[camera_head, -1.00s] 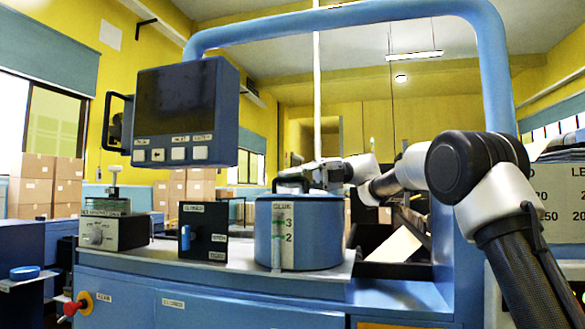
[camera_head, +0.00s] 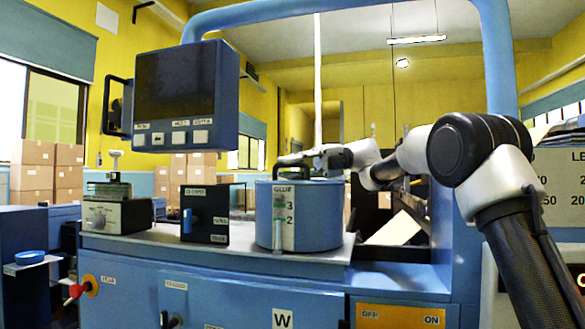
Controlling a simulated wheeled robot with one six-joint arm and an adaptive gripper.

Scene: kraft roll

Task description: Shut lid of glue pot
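The glue pot (camera_head: 325,218) is a blue cylinder with a white level strip marked GLUE, 3 and 2. It stands upright on the machine's grey top. Its upper rim is seen almost edge-on, so I cannot tell how far its lid is open or shut. My gripper (camera_head: 292,161) is just above the pot's top, reaching in from the right. Its small dark fingers overlap dark parts over the rim. I cannot tell whether they touch the lid or are open.
A blue-framed monitor (camera_head: 182,92) hangs to the upper left of the pot. A black switch box (camera_head: 206,213) and a grey dial box (camera_head: 116,214) stand left of the pot. A blue frame post rises at the right, near my arm. Stacked cartons (camera_head: 45,170) are farther back.

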